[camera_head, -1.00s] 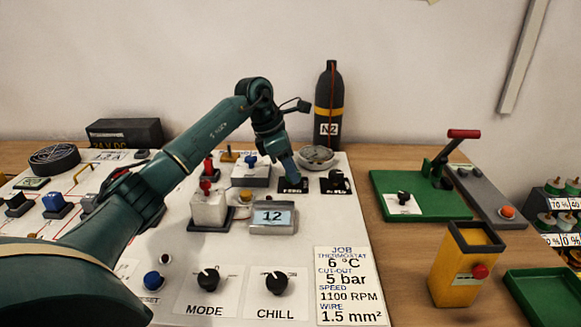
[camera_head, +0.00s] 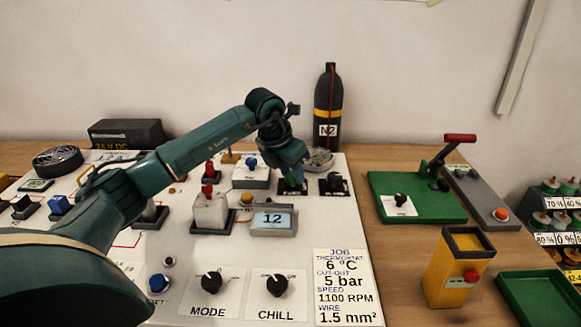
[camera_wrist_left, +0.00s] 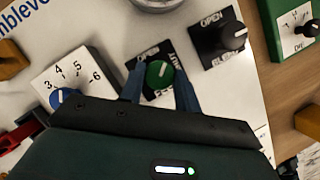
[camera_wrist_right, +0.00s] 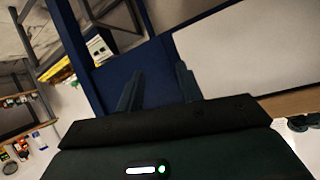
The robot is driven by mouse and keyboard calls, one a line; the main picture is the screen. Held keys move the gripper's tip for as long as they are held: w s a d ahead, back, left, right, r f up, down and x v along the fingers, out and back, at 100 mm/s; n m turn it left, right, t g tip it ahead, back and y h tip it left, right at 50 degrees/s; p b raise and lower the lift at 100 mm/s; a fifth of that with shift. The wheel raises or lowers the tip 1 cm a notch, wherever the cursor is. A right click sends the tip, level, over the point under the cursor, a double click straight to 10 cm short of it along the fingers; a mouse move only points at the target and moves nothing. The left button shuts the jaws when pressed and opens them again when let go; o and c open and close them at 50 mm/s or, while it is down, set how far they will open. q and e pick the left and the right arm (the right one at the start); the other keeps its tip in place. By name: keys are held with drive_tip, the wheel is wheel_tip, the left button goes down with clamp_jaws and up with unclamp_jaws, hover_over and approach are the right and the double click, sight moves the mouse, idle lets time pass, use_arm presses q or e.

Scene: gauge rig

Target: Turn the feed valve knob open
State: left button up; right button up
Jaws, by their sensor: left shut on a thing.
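The feed valve knob (camera_wrist_left: 158,74) is round and green with a white pointer mark, on a black plate lettered OPEN. In the left wrist view the mark tilts up and right. My left gripper (camera_wrist_left: 158,70) has its blue fingers on either side of the knob, shut on it. In the head view the left gripper (camera_head: 291,177) comes down onto the feed plate (camera_head: 292,189) and mostly hides the knob. My right gripper (camera_wrist_right: 160,70) is open and empty, away from the panel, and shows only in its own wrist view.
A black bleed knob (camera_wrist_left: 234,36) on its own plate stands close to the right of the feed knob. A blue knob (camera_wrist_left: 60,97) on a numbered white box is to the left. The N2 bottle (camera_head: 328,105) and a round gauge (camera_head: 318,161) stand behind.

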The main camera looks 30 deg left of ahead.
use_arm(q)
drive_tip(key=n+y, duration=0.1)
drive_tip(key=n, duration=0.3)
drive_tip(key=shift+d+r+n+y, duration=0.1)
drive_tip(key=shift+d+n+y, duration=0.05)
drive_tip(key=shift+n+y, duration=0.2)
drive_tip(key=n+y, duration=0.1)
drive_tip(key=n, duration=0.1)
drive_tip(key=n+y, duration=0.1)
drive_tip(key=n, duration=0.2)
drive_tip(key=shift+d+g, duration=0.1)
drive_tip(key=shift+g, duration=0.3)
drive_tip(key=shift+n, duration=0.25)
drive_tip(key=o, duration=1)
drive_tip(key=shift+c, duration=0.2)
drive_tip(key=v, duration=1.3)
drive_tip(key=shift+w, duration=0.15)
